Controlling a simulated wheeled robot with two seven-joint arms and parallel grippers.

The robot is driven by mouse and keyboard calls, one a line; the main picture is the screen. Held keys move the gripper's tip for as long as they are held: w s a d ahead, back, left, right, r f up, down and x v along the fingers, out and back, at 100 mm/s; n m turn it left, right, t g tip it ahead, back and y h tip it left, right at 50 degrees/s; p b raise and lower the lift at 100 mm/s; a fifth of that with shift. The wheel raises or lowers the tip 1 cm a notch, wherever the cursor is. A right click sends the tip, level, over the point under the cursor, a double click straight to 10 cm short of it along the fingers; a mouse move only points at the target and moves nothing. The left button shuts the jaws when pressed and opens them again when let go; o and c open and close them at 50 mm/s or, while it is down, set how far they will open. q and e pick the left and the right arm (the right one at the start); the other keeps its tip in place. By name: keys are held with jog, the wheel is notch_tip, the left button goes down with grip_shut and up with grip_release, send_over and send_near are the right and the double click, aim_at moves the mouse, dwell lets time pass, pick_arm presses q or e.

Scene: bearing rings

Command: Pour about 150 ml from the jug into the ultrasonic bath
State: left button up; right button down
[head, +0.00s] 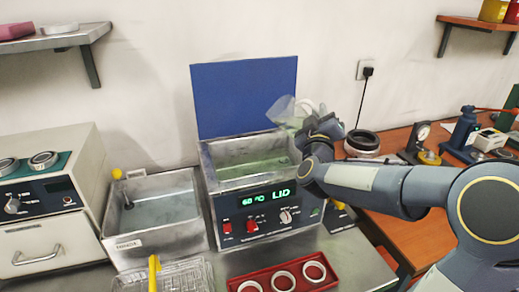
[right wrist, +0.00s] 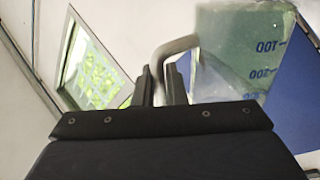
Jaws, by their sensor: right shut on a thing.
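The clear jug (head: 284,110) is in the air above the ultrasonic bath (head: 256,205), in front of its raised blue lid (head: 245,95). It looks tilted to the left; no stream is clear to me. The bath's tank is open, with greenish liquid (head: 250,170), and its display reads 60 °C and LID. My right gripper (head: 308,128) is shut on the jug's handle. In the right wrist view the handle (right wrist: 176,46) runs between the fingers (right wrist: 160,88), and the jug wall (right wrist: 235,55) shows blue marks 100 and 200 upside down. The liquid level inside is unclear. My left gripper is out of view.
A second steel tank (head: 155,210) stands left of the bath. A wire basket (head: 170,275) and a red tray (head: 285,277) with metal rings lie in front. Shelves hang at both upper sides.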

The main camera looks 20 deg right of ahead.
jog(key=shift+a+r+n, duration=0.15)
jog(key=shift+n, duration=0.35)
jog(key=shift+w+t, duration=0.1)
jog(key=shift+t, duration=0.2)
jog(key=shift+w+a+r+n+t+y+p, duration=0.15)
jog(key=shift+a+n+t+y+p, duration=0.1)
jog(key=shift+n, duration=0.55)
jog(key=shift+a+r+n+t+y+p, duration=0.15)
jog(key=shift+a+n+y, duration=0.1)
jog(key=shift+n, duration=0.55)
jog(key=shift+s+n, duration=0.3)
jog(key=shift+s, duration=0.15)
jog(key=shift+s+a, duration=0.1)
jog(key=shift+s, duration=0.05)
jog(key=shift+a+n+t+y+p, duration=0.4)
jog(key=shift+a+n+t, duration=0.15)
jog(key=shift+n, duration=0.45)
dwell(0.3)
jog(key=shift+a+f+n, duration=0.15)
jog(key=shift+a+n, duration=0.05)
jog(key=shift+n, duration=0.1)
